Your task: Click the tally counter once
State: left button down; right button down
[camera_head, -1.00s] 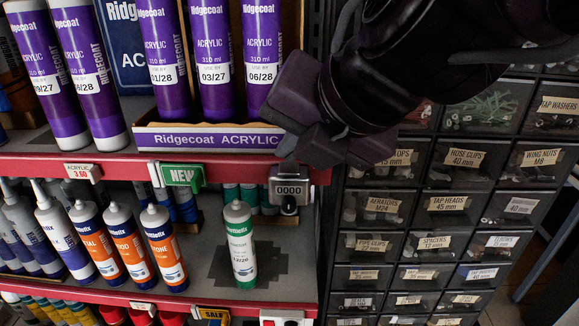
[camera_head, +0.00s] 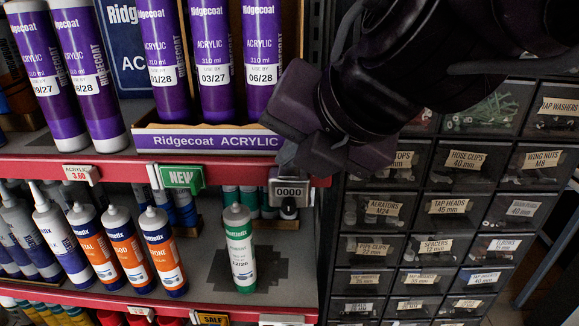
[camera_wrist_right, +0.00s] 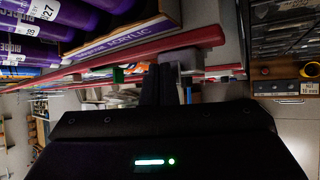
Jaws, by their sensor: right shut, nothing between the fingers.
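The tally counter (camera_head: 289,192) is a small grey device hanging at the red shelf edge, with a display reading 0000 and a dark round part at its lower end. My right gripper (camera_head: 285,157) is shut and empty, with its fingertips right at the counter's top edge in the head view. I cannot tell whether they touch it. In the right wrist view the closed fingers (camera_wrist_right: 160,84) point at the shelf edge, beside a grey block (camera_wrist_right: 182,66) that looks like the counter. My left gripper is not in view.
A box of purple acrylic cartridges (camera_head: 215,139) stands on the upper shelf, left of my gripper. A green NEW tag (camera_head: 180,177) hangs at the shelf edge. A green-white cartridge (camera_head: 240,249) stands below on the lower shelf. Parts drawers (camera_head: 449,206) fill the right.

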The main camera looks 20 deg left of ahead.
aim_at(294, 176)
dwell(0.3)
jog(key=shift+r+p, duration=0.65)
jog(key=shift+r, duration=0.25)
notch_tip(294, 176, up, 4)
jog(key=p, duration=0.3)
jog(key=shift+r, duration=1)
